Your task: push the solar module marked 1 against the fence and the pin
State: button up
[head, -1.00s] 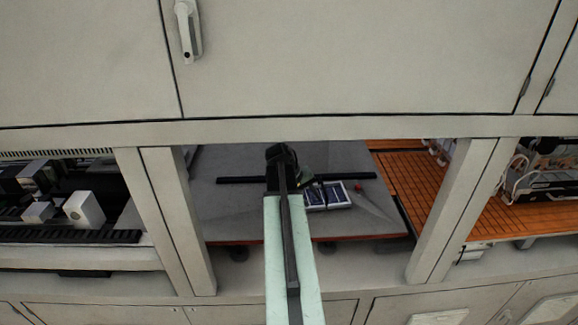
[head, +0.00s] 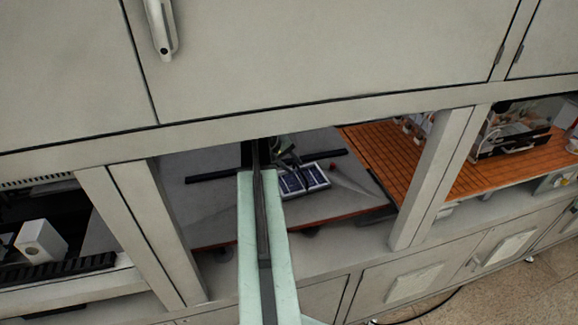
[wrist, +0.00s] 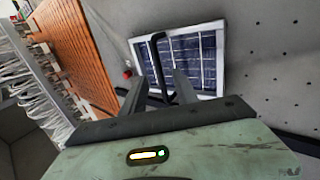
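No mark 1 is readable. Blue cells in a white frame (wrist: 208,58) fill the upper middle of the wrist view. The black fence (head: 212,177) crosses the table behind the modules. A small red piece, perhaps the pin (head: 332,166), is right of them and also shows in the wrist view (wrist: 127,75).
A dark bent bar (wrist: 157,62) overlaps the module in the wrist view; what it belongs to is unclear. An orange slotted board (head: 390,160) lies right of the grey table (head: 340,205). Cabinet posts (head: 437,180) stand either side of the opening. Bare table lies in front of the modules.

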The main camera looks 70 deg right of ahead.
aim_at(301, 172)
jog(key=b+x, duration=0.4)
jog(key=x, duration=0.2)
jog(key=shift+s+f+b, duration=0.1)
jog(key=shift+f+b, duration=0.25)
jog(key=shift+b, duration=0.05)
jog(key=shift+d+r, duration=0.1)
jog(key=shift+s, duration=0.1)
grip_shut()
dwell(0.7)
